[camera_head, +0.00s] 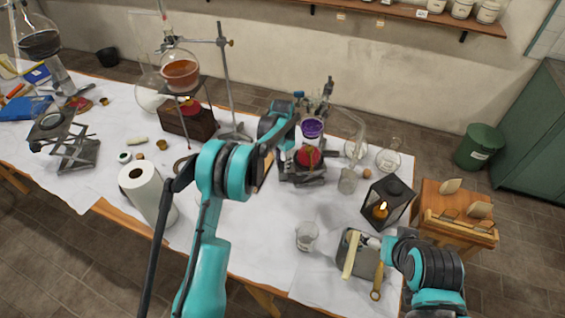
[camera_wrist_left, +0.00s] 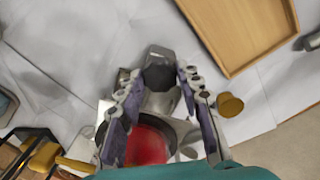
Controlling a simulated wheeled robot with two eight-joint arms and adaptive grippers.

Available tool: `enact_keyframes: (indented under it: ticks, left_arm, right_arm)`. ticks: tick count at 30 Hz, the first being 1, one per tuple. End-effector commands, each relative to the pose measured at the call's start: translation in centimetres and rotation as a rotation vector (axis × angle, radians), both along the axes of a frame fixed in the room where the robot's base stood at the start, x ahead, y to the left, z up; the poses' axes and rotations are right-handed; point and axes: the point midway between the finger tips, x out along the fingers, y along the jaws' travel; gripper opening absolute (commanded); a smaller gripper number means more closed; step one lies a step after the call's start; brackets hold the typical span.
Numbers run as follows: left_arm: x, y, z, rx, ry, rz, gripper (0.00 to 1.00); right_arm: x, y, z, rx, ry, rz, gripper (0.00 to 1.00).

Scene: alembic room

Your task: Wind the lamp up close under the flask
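The lamp (camera_head: 308,157), with a red body, stands on a low jack (camera_head: 303,177) on the bench. The flask (camera_head: 312,128), with purple liquid, is just above it in the head view; the exact gap is hard to tell. In the left wrist view my left gripper (camera_wrist_left: 160,95) has its fingers apart, with a dark grey knob (camera_wrist_left: 159,68) between or just beyond their tips. The lamp's red top (camera_wrist_left: 147,146) shows close below the fingers. In the head view my left wrist hides the fingertips. My right gripper (camera_head: 372,243) is over a grey tray; its fingers are unclear.
A wooden tray (camera_wrist_left: 240,28) lies near the knob. Right of the jack stand glassware and a black lantern (camera_head: 387,203). A paper roll (camera_head: 147,192), a stand with an orange flask (camera_head: 180,74) and another jack (camera_head: 73,150) are left. A beaker (camera_head: 306,236) stands in front.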

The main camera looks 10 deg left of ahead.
Motion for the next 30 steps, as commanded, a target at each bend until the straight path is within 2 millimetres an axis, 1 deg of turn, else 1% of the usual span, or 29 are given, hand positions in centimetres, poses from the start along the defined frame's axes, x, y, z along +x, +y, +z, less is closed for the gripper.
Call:
enact_keyframes:
  ticks: [1, 2, 3, 11, 14, 17, 24, 27, 30]
  left_arm:
    - [0.0, 0.0, 0.0, 0.000, 0.001, 0.000, 0.45]
    - [0.0, 0.0, 0.0, 0.000, 0.001, 0.000, 0.53]
    - [0.0, 0.0, 0.0, 0.001, 0.001, 0.000, 0.56]
    - [0.0, 0.0, 0.0, 0.000, 0.000, 0.001, 0.56]
    - [0.0, 0.0, 0.5, 0.000, 0.000, 0.001, 0.56]
    - [0.0, 0.0, 1.9, 0.000, 0.000, 0.001, 0.56]
    - [0.0, 0.0, 7.1, 0.000, 0.000, 0.001, 0.56]
    - [0.0, 0.0, 9.1, 0.000, 0.000, 0.001, 0.56]
    - [0.0, 0.0, 10.6, 0.000, 0.000, 0.001, 0.56]
  right_arm:
    - [0.0, 0.0, 0.0, 0.000, 0.000, 0.000, 0.78]
    - [0.0, 0.0, 0.0, 0.000, 0.000, 0.000, 0.78]
    - [0.0, 0.0, 0.0, 0.000, 0.000, 0.000, 0.78]
    - [0.0, 0.0, 0.0, 0.000, 0.000, 0.000, 0.78]
    - [0.0, 0.0, 0.0, 0.000, 0.000, 0.000, 0.78]
    - [0.0, 0.0, 0.0, 0.000, 0.000, 0.000, 0.78]
    - [0.0, 0.0, 0.0, 0.000, 0.000, 0.000, 0.78]
    - [0.0, 0.0, 0.0, 0.000, 0.000, 0.000, 0.78]
    - [0.0, 0.0, 0.0, 0.000, 0.000, 0.000, 0.78]
